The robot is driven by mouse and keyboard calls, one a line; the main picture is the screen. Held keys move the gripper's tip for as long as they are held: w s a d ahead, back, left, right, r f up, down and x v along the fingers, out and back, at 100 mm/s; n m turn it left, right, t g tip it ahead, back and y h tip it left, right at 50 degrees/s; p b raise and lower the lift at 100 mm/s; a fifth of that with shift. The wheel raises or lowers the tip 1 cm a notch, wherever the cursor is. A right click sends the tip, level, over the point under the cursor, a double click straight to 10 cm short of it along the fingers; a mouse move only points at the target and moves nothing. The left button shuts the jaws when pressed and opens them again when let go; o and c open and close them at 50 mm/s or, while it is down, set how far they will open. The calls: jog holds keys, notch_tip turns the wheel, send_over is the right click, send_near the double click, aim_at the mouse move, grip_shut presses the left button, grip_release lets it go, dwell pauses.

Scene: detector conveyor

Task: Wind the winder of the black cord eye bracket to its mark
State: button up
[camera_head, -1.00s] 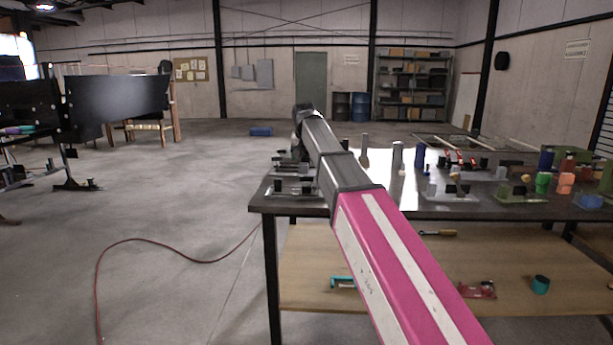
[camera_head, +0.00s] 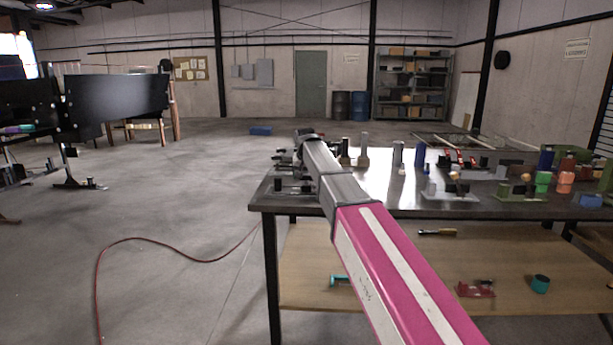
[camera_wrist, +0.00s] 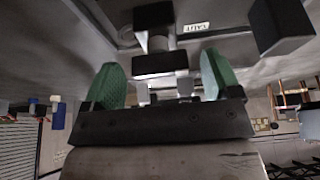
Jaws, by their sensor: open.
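In the wrist view my gripper (camera_wrist: 159,66) is open, with one green finger on each side. A black blocky part (camera_wrist: 160,63) on a short grey stem stands between and just beyond the fingertips; it looks like the winder, and I see no finger touching it. A larger black block (camera_wrist: 281,27) stands to the right, beside a small white label (camera_wrist: 284,27). I cannot make out a cord or the mark. In the head view my arm hides the gripper; small black fixtures (camera_head: 292,186) show at the table's left end.
The dark table (camera_head: 400,212) carries grey and blue posts, a grey fixture (camera_head: 449,192), a green fixture (camera_head: 516,193) and several coloured cups on its right. A wooden lower shelf (camera_head: 400,270) holds a few parts. A red hose (camera_head: 150,241) lies on the open floor to the left.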

jog(key=c, duration=0.9)
jog(key=shift+c, duration=0.2)
jog(key=shift+n, duration=0.3)
jog(key=n+y, duration=0.1)
jog(key=n, duration=0.2)
jog(key=n+y, duration=0.1)
jog(key=n, duration=0.2)
jog(key=shift+d+g+y, duration=0.1)
jog(key=shift+g+y, duration=0.3)
jog(key=n+g+y, duration=0.1)
jog(key=n, duration=0.3)
jog(key=shift+w+n, duration=0.15)
jog(key=shift+n, duration=0.15)
jog(key=shift+n+g+y, duration=0.3)
jog(key=shift+n+g, duration=0.2)
jog(key=shift+n, duration=0.8)
